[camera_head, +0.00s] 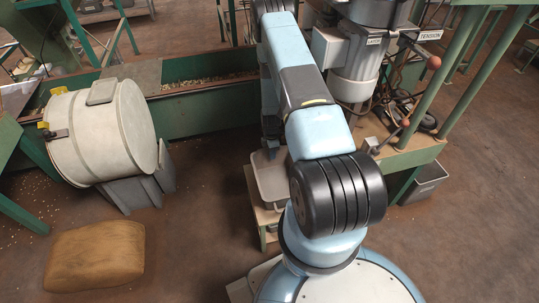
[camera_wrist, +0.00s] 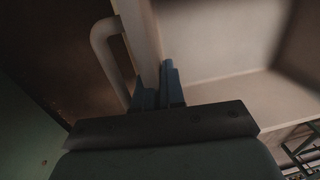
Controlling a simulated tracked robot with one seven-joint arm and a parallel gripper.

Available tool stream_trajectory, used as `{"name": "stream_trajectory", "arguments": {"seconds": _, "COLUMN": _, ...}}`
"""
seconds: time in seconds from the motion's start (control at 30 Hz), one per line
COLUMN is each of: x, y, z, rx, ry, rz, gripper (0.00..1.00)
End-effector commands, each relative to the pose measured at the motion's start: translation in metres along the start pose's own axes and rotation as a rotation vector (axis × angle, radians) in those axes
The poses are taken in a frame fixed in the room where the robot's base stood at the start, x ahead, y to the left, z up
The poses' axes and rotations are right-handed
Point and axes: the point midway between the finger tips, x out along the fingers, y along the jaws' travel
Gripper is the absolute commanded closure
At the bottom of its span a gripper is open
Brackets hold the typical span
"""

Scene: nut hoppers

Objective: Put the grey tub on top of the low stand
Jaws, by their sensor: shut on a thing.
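The grey tub (camera_head: 272,183) is in the middle of the head view, partly hidden by my arm. It looks upright, over the top of the low stand (camera_head: 259,218), a pale wooden-topped stand with legs. I cannot tell whether the tub's base touches the stand. In the wrist view my gripper (camera_wrist: 161,88) is shut on the wall of the grey tub (camera_wrist: 215,45), with the tub's pale inside to the right and its loop handle to the left. In the head view my fingertips are mostly hidden by my arm.
A green trough (camera_head: 200,100) runs behind. A bench with a motor (camera_head: 355,70) and a grey bin (camera_head: 424,182) are at the right. Floor left of the stand is clear.

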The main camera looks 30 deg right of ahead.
Motion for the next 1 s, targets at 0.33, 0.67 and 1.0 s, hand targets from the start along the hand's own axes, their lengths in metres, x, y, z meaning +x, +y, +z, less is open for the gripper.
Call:
{"name": "stream_trajectory", "arguments": {"seconds": 0.33, "x": 0.001, "y": 0.0, "z": 0.0, "rx": 0.0, "ry": 0.0, "rz": 0.0, "gripper": 0.66}}
{"name": "stream_trajectory", "arguments": {"seconds": 0.67, "x": -0.005, "y": 0.001, "z": 0.0, "rx": 0.0, "ry": 0.0, "rz": 0.001, "gripper": 0.66}}
{"name": "stream_trajectory", "arguments": {"seconds": 1.0, "x": -0.056, "y": 0.001, "z": 0.0, "rx": 0.001, "ry": 0.0, "rz": 0.002, "gripper": 0.66}}
